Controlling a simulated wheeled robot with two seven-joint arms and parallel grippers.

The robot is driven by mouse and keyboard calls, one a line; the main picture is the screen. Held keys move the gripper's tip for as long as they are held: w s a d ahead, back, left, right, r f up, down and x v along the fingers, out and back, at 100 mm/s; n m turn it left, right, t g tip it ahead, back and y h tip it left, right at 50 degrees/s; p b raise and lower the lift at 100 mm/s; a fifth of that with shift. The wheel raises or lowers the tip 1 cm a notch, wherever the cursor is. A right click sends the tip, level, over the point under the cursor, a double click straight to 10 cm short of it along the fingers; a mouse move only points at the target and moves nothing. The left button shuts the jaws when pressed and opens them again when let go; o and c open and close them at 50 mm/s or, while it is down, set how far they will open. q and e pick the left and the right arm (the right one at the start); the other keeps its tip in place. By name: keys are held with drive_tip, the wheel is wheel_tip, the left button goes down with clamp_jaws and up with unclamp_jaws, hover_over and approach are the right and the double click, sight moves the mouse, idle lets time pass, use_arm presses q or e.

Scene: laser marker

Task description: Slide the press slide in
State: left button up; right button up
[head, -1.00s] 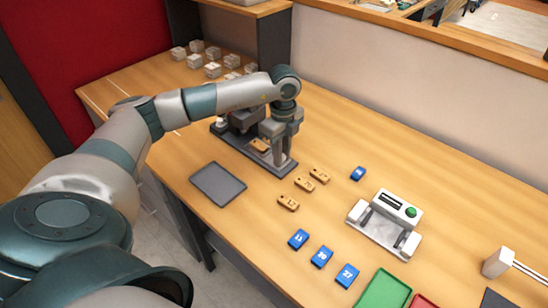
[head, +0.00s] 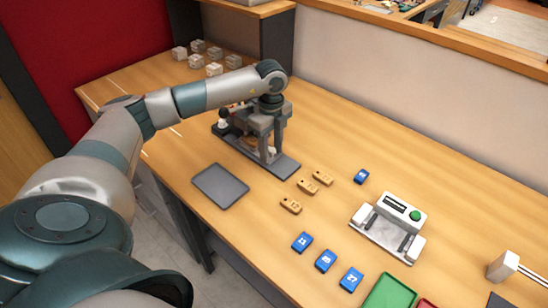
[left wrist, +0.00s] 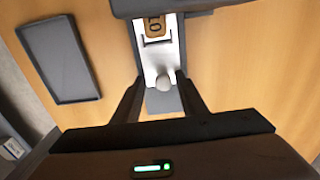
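The press (head: 228,122) stands on a dark base rail (head: 286,167) at the middle back of the table. Its light slide (left wrist: 149,62) lies along the rail, with a round knob (left wrist: 162,83) at the near end and a wooden tag marked 10 (left wrist: 154,27) on it. In the head view my arm partly hides the slide and press. My left gripper (head: 268,151) points down over the rail. In the left wrist view its fingers (left wrist: 161,80) stand apart on either side of the knob, with gaps visible; contact is unclear. My right gripper is not in view.
A dark tray (head: 220,186) lies left of the rail. Three wooden tags (head: 307,186) lie right of it. Blue tags (head: 325,260), a white device with a green button (head: 391,222), a green tray (head: 388,293) and a stamp (head: 503,266) are further right. Grey blocks (head: 214,69) sit at the back left.

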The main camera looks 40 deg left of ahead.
use_arm(q)
drive_tip(key=shift+f, duration=0.5)
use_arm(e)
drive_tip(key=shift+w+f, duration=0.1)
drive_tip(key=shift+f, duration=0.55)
use_arm(q)
drive_tip(key=shift+w, duration=0.1)
drive_tip(key=shift+r, duration=0.2)
drive_tip(key=r+p, duration=0.1)
drive_tip(key=d+r+p, duration=0.1)
drive_tip(key=r, duration=0.1)
drive_tip(key=shift+w+d+r, duration=0.1)
drive_tip(key=shift+w+r, duration=0.1)
drive_tip(key=r+p, duration=0.2)
drive_tip(key=r, duration=0.1)
drive_tip(key=shift+s+a, duration=0.1)
drive_tip(key=shift+a, duration=0.1)
drive_tip(key=shift+d+r+p, duration=0.1)
drive_tip(key=shift+r+p, duration=0.45)
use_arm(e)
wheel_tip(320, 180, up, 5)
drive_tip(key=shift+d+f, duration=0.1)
